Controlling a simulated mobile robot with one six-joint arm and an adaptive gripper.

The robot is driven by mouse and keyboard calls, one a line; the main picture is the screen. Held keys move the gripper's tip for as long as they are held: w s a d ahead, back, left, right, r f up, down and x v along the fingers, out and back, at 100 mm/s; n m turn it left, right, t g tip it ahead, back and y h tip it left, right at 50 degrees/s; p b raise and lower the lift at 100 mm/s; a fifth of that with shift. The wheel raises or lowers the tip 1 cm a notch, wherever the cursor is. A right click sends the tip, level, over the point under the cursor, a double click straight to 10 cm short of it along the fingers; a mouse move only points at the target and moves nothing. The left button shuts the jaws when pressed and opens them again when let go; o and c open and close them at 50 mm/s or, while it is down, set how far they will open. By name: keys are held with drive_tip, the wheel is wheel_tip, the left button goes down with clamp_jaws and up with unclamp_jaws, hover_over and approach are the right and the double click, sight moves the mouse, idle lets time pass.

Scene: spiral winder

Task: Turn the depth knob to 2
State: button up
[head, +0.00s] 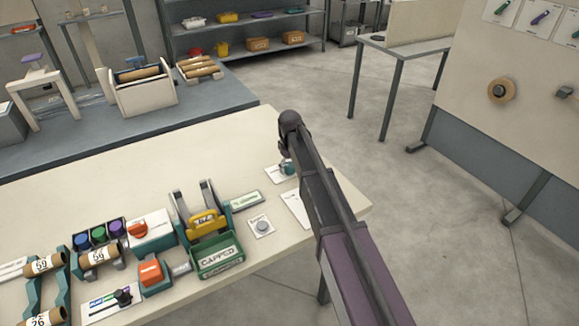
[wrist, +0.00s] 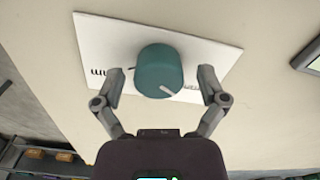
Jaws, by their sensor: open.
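The teal round knob (wrist: 160,70) sits on a white card (wrist: 105,28) in the wrist view. A white pointer line on its top runs toward the lower right of that view. The card's printing is partly covered and upside down, and I cannot read any numbers. My gripper (wrist: 161,76) is open, with one finger on each side of the knob and small gaps visible. In the head view the knob (head: 287,168) and its card (head: 277,175) show near the table's far right edge, partly hidden by my arm.
A white card (head: 296,208) lies beside my arm. A small pad with a grey button (head: 262,226), a green CAPPED bin (head: 217,258), a yellow part (head: 205,222) and an orange knob (head: 137,229) stand left. The pale table (head: 150,165) is clear behind them.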

sight(290, 164)
drive_tip(key=shift+m, duration=0.4)
drive_tip(key=m, duration=1.1)
wheel_tip(290, 164, up, 14)
drive_tip(key=p, duration=1.4)
drive_tip(key=s+d+f+b, duration=0.3)
drive_tip(key=s+d, duration=0.7)
drive_tip(key=s, duration=0.1)
drive_tip(key=s+d+f+n+b, duration=0.1)
drive_tip(key=s+d+f+b, duration=0.2)
drive_tip(key=s+d, duration=0.8)
drive_tip(key=shift+f+n+b, duration=0.3)
drive_tip(key=shift+f+b, duration=0.1)
idle(0.3)
drive_tip(key=s, duration=0.1)
drive_tip(key=s+d, duration=0.2)
drive_tip(key=s, duration=0.1)
idle(0.4)
